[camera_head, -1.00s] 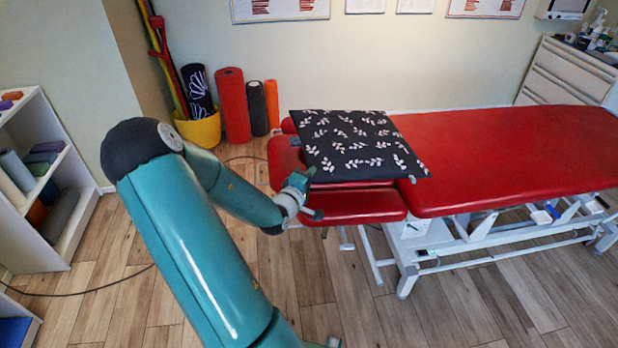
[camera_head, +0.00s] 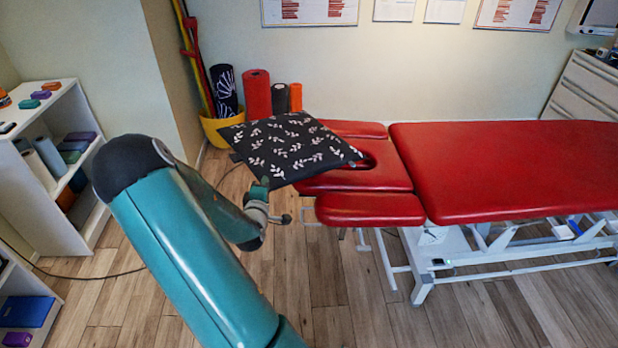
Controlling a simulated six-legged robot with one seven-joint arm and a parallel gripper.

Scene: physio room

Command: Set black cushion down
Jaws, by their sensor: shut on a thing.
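The black cushion (camera_head: 290,147) with a white leaf pattern is in the middle of the view. It is held in the air, slightly tilted, to the left of the red treatment table (camera_head: 505,165) and overlapping its head end in the picture. My gripper (camera_head: 262,192) is at the cushion's near left edge and shut on it. The fingertips are mostly hidden by the cushion and the wrist. The table's head section shows a face hole (camera_head: 362,158) and a near armrest pad (camera_head: 370,208).
A yellow bucket (camera_head: 222,127) with rolls and poles stands by the back wall, beside a red roll (camera_head: 257,94). A white shelf (camera_head: 48,160) stands at the left. The wooden floor (camera_head: 315,290) in front of the table is clear.

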